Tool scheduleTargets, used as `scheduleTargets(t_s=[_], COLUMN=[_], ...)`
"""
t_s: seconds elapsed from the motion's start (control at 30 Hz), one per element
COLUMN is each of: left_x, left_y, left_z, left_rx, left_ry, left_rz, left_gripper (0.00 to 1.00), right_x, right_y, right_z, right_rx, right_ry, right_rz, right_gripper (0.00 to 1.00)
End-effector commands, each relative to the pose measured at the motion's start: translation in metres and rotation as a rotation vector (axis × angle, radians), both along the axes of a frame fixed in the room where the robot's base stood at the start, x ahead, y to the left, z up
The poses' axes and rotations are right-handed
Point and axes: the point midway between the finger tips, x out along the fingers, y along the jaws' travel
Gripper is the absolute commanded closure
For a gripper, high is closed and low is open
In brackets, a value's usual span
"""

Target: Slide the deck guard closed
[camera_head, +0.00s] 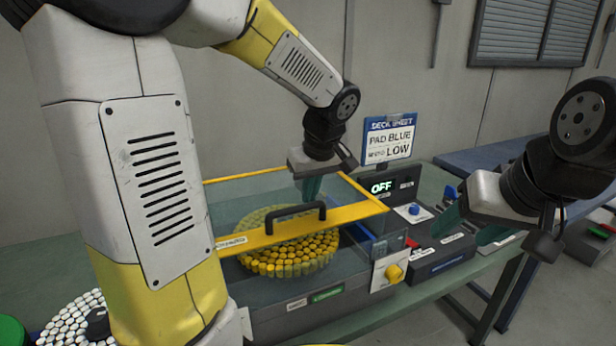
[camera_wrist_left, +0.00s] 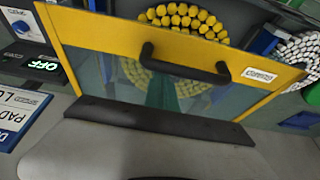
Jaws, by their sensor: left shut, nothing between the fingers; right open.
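The deck guard is a clear panel in a yellow frame (camera_head: 352,218) with a black handle (camera_head: 296,210) on its front bar. It covers the back of a round tray of yellow caps (camera_head: 290,262); the front caps show beyond the bar. In the left wrist view the guard's bar (camera_wrist_left: 90,35) and handle (camera_wrist_left: 185,66) lie ahead. My left gripper (camera_head: 311,189) is shut and empty, just behind the handle, over the panel; contact cannot be told. Its green fingers (camera_wrist_left: 161,92) point at the handle. My right gripper (camera_head: 470,228) is open and empty at the right, over the control boxes.
A display reading OFF (camera_head: 382,187) stands right of the guard, beside a blue button (camera_head: 414,209). A yellow knob (camera_head: 394,273) is on the machine's front right corner. A sign (camera_head: 389,138) stands behind. A tray of white caps (camera_head: 72,318) is at the lower left.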

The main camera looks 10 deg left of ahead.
Motion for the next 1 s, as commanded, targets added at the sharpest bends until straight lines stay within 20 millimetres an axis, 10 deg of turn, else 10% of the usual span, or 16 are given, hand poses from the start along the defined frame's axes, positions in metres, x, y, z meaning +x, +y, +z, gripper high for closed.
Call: scheduleTargets(t_s=[0.33, 1.0], left_x=[-0.049, -0.057], left_y=[-0.037, -0.044], left_z=[0.000, -0.001], left_rx=[0.001, -0.003], left_ry=[0.002, 0.007], left_rz=[-0.002, -0.002], left_gripper=[1.00, 1.00], right_x=[0.000, 0.000], right_y=[0.000, 0.000], right_z=[0.000, 0.000], right_rx=[0.000, 0.000], right_ry=[0.000, 0.000], right_rz=[0.000, 0.000], right_gripper=[0.41, 0.41])
